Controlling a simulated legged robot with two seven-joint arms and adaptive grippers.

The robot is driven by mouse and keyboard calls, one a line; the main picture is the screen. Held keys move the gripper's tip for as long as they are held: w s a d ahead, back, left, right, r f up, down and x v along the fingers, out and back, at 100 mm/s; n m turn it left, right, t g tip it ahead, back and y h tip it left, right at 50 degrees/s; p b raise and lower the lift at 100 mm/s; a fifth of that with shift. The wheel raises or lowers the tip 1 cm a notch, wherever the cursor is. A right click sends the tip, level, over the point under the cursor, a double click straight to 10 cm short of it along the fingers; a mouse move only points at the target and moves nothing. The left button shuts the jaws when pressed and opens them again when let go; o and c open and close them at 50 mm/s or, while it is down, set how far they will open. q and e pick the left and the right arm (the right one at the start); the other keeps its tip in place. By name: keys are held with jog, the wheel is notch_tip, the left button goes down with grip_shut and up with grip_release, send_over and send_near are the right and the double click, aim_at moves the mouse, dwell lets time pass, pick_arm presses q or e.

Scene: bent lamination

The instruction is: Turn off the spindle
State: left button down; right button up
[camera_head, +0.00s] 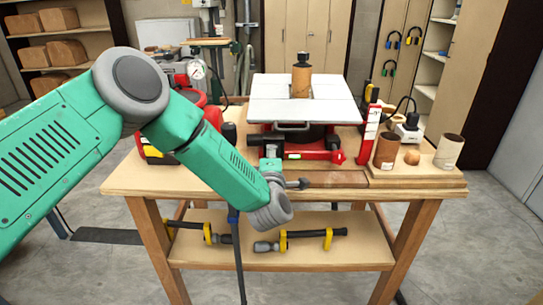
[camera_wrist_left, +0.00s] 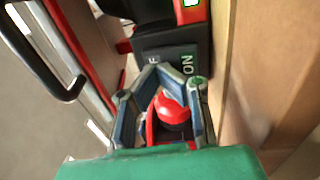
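The spindle machine (camera_head: 305,112) has a white table on a red and black base and stands on the wooden bench. A brown cylinder with a black top stands upright on its table. My left gripper (camera_head: 270,163) is at the front of the machine, by its lower front. In the left wrist view my left gripper (camera_wrist_left: 160,70) has its fingertips drawn together, beside a dark switch panel (camera_wrist_left: 178,55) with white lettering that reads ON. A red and black knob (camera_wrist_left: 172,110) shows through the gap between the finger links; contact cannot be told. My right gripper is out of view.
Clamps (camera_head: 300,240) lie on the lower shelf. Red equipment stands behind my left arm. The floor at the right is clear.

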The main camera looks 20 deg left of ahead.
pick_arm(q)
jog(key=shift+s+d+f, duration=0.1)
jog(key=shift+s+f, duration=0.05)
jog(key=shift+s, duration=0.05)
jog(key=v, duration=1.1)
jog(key=shift+s, duration=0.3)
jog(key=s+f+m+g+h+b, duration=0.2)
jog(key=s+f+m+g+h, duration=0.15)
jog(key=s+f+m, duration=0.55)
jog(key=s+f+m+g+h+b, duration=0.3)
jog(key=f+m+g, duration=0.1)
jog(key=f, duration=1)
jog(key=s+a+f+m+g+b, duration=0.1)
jog(key=s+a+f+m+g, duration=0.2)
jog(key=s, duration=0.5)
jog(key=s+a+f+m+g+y+b, duration=0.1)
jog(key=s+a+f+m+g, duration=0.2)
jog(key=s, duration=0.5)
jog(key=s+a+f+m+g+b, duration=0.2)
jog(key=s+a+f+g, duration=0.2)
jog(key=s, duration=0.4)
jog(key=shift+s+a+f+m, duration=0.25)
jog(key=shift+a+f+m, duration=0.15)
jog(key=shift+a, duration=0.25)
jog(key=shift+w, duration=0.15)
